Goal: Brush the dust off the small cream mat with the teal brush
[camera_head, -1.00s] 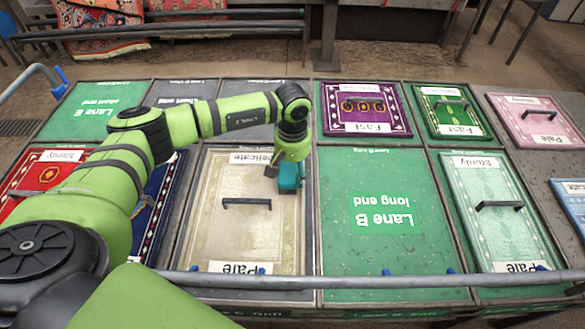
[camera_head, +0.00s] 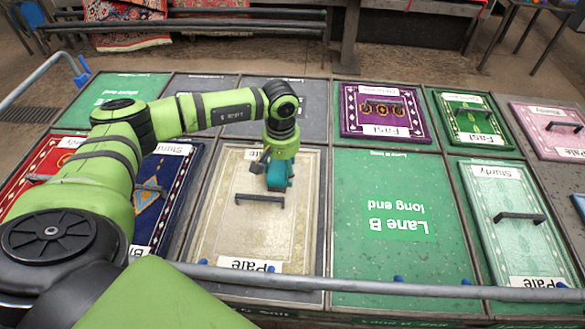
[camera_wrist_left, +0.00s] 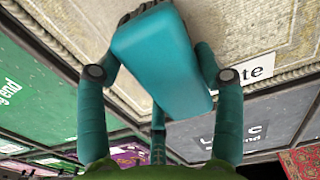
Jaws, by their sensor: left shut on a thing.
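The cream mat (camera_head: 225,220) lies flat on its bench panel left of the middle, with a dark handle (camera_head: 260,199), a "Pale" label at its near end and a partly hidden label at its far end. My left gripper (camera_head: 277,163) reaches down over the mat's far part, shut on the teal brush (camera_head: 279,178). In the left wrist view the brush (camera_wrist_left: 155,55) sits between the teal fingers over the woven mat (camera_wrist_left: 230,25). I cannot tell whether its bristles touch the mat, and no separate dust stands out. My right gripper is not in view.
The green Lane B panel (camera_head: 390,270) right of the mat is bare. Blue mat (camera_head: 155,195) and red mat (camera_head: 40,170) lie to the left, partly behind my arm. A pale green mat (camera_head: 505,240) lies right. A grey rail (camera_head: 400,287) crosses the near edge.

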